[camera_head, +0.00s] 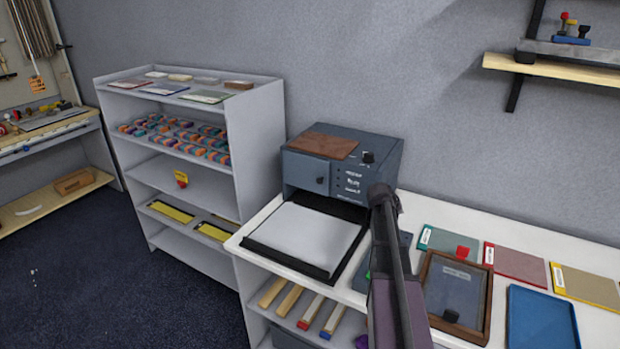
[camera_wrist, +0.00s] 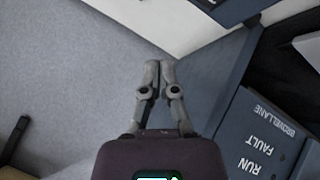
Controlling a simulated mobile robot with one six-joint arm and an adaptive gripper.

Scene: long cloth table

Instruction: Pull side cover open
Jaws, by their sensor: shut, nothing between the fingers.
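The blue-grey machine (camera_head: 341,168) stands on the white table, with a brown wooden panel (camera_head: 323,146) on its top. In the wrist view its front face with the labels RUN and FAULT (camera_wrist: 262,142) shows at the lower right. A blue-grey face (camera_wrist: 222,88) to the left of the labels looks like its side; I cannot make out the side cover's edge or whether it is open. My gripper (camera_wrist: 158,70) is shut and empty, its fingertips close to this side; touching cannot be told. In the head view my arm hides the fingers and the machine's lower right.
A black-edged tray (camera_head: 259,247) with a pale sheet projects from the machine's front. Right of my arm lie a brown framed tray (camera_head: 482,315), a blue tray (camera_head: 541,320) and several folders. A grey shelf unit (camera_head: 243,130) stands left, with dark floor (camera_head: 80,290) before it.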

